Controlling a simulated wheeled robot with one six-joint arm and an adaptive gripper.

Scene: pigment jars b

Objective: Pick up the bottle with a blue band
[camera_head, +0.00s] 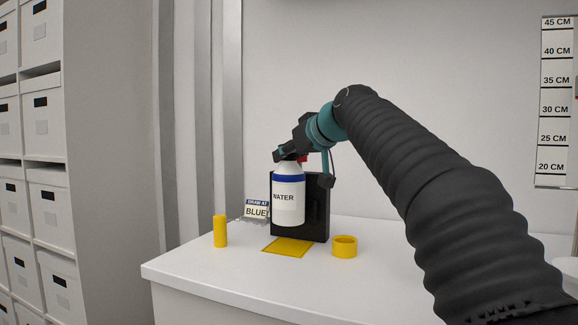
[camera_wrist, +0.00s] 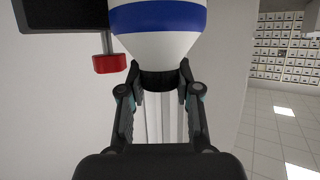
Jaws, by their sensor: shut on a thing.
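The white bottle (camera_head: 288,205) has a blue band near its shoulder and a label reading "WATER". It hangs upright in front of a black stand, and its base shows above the table top in the head view. My gripper (camera_head: 290,157) is shut on the bottle's neck from above. In the wrist view the bottle (camera_wrist: 165,45) shows its white shoulder and blue band, and the two fingers of my gripper (camera_wrist: 160,82) press on its dark neck from both sides. Part of the neck is hidden by the fingers.
The black stand (camera_head: 318,215) is right behind the bottle; a red part (camera_wrist: 109,63) shows beside it in the wrist view. A yellow square (camera_head: 288,247), yellow cylinder (camera_head: 220,231), yellow ring (camera_head: 344,252) and "BLUE" sign (camera_head: 257,211) are nearby. The white table's (camera_head: 230,280) front is clear.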

